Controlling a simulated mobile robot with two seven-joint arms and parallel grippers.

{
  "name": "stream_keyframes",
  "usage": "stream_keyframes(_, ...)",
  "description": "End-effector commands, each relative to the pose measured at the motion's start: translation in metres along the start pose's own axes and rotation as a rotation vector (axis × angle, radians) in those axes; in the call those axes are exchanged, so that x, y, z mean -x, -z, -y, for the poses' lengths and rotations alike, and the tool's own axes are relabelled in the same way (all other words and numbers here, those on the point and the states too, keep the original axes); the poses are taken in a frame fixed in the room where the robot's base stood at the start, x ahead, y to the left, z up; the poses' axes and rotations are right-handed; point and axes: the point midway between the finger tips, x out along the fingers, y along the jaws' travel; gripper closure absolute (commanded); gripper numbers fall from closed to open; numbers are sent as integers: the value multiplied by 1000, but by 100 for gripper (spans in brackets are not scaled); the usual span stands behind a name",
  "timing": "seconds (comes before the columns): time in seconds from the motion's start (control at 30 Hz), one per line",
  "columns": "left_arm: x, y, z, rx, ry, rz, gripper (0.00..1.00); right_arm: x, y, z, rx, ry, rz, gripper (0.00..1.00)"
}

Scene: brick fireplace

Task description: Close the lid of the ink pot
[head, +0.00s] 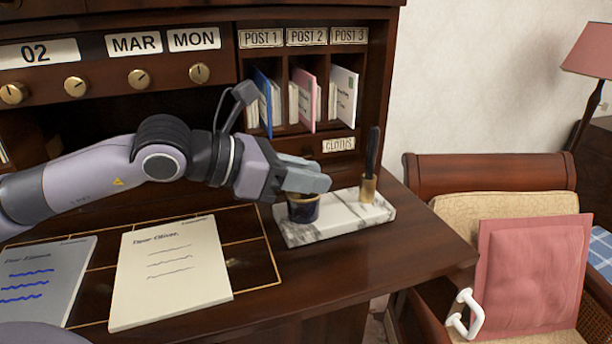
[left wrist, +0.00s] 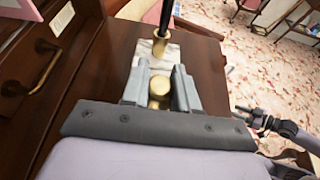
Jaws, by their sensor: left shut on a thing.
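The ink pot (head: 303,210), dark blue with a lighter rim, stands on the left part of a white marble tray (head: 345,217). My left gripper (head: 316,182) is right over it, its fingers hiding the pot's top. In the left wrist view a gold round piece (left wrist: 159,87), seemingly the pot's lid, lies between the two fingers of the left gripper (left wrist: 160,72), which is shut on it. How far the lid is tilted is hidden. My right gripper (left wrist: 262,121) shows small and dark at the right of the left wrist view; its jaws are unclear.
A black pen stands in a gold holder (head: 368,188) on the tray's right. Paper sheets (head: 170,268) lie on the desk at left. Letter slots (head: 296,95) rise behind. A chair with a pink cushion (head: 528,270) is at right. The desk's front right is clear.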

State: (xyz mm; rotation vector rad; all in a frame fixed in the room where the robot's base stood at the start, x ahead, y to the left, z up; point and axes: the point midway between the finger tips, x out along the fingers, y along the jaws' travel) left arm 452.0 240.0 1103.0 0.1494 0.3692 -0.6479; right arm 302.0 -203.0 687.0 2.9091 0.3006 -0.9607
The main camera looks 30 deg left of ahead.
Motion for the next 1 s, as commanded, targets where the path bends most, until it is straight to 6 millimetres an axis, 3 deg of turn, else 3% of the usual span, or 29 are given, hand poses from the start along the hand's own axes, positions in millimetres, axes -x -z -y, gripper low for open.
stream_keyframes(0.1,-1,3,1,1,2,-9,100,0,0,0,0,0,0,57)
stream_keyframes(0.13,-1,3,1,2,3,-9,68,0,0,0,0,0,0,57)
stream_keyframes(0.2,-1,3,1,2,3,-9,48,0,0,0,0,0,0,57)
stream_keyframes(0.63,4,2,0,0,0,-4,48,-2,-2,0,0,0,0,57)
stream_keyframes(1.0,34,5,-1,-1,0,-9,48,-10,-14,0,0,0,0,57)
